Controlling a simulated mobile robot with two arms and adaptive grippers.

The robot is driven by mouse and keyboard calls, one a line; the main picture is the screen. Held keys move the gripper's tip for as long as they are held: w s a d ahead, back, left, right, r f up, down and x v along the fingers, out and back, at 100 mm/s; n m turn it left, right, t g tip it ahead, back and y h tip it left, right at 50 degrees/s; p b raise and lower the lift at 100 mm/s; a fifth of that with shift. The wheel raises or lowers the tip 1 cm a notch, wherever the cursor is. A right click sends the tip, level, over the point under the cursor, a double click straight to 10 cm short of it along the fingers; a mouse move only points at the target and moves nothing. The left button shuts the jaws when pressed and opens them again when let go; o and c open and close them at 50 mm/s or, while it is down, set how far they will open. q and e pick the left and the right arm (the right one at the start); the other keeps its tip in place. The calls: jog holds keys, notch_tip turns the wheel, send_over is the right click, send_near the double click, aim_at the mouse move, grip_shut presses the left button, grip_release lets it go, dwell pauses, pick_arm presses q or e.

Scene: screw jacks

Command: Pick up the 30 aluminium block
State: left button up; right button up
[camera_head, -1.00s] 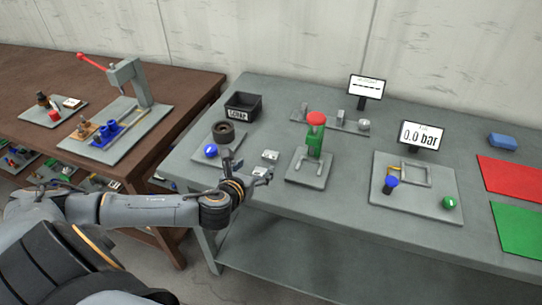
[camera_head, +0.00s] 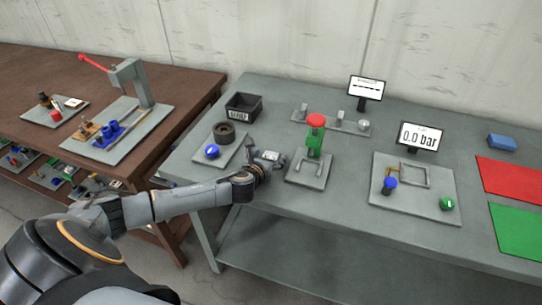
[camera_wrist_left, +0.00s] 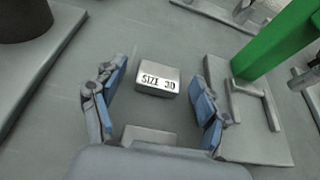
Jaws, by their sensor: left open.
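The size 30 aluminium block (camera_wrist_left: 157,80) is a small silver block with "SIZE 30" on its top. It lies on the grey table, and in the head view it (camera_head: 270,155) shows just past my left fingers, left of the green jack. My left gripper (camera_head: 264,160) is open. In the left wrist view its blue-padded fingers (camera_wrist_left: 160,92) stand apart on either side of the block, with visible gaps. A second silver block (camera_wrist_left: 150,133) shows partly at the bottom of that view, the rest hidden by my gripper. My right gripper is not in view.
The green jack with red top (camera_head: 315,135) stands on a plate to the right. A plate (camera_head: 230,155) with a dark ring and blue ball lies to the left. A black bin (camera_head: 243,106) stands behind. The table between is clear.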

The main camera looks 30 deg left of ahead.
pick_arm(q)
jog(key=shift+w+a+f, duration=0.1)
jog(key=shift+w+f, duration=0.1)
jog(key=shift+w, duration=0.2)
jog(key=c, duration=1.3)
jog(key=shift+r, duration=0.15)
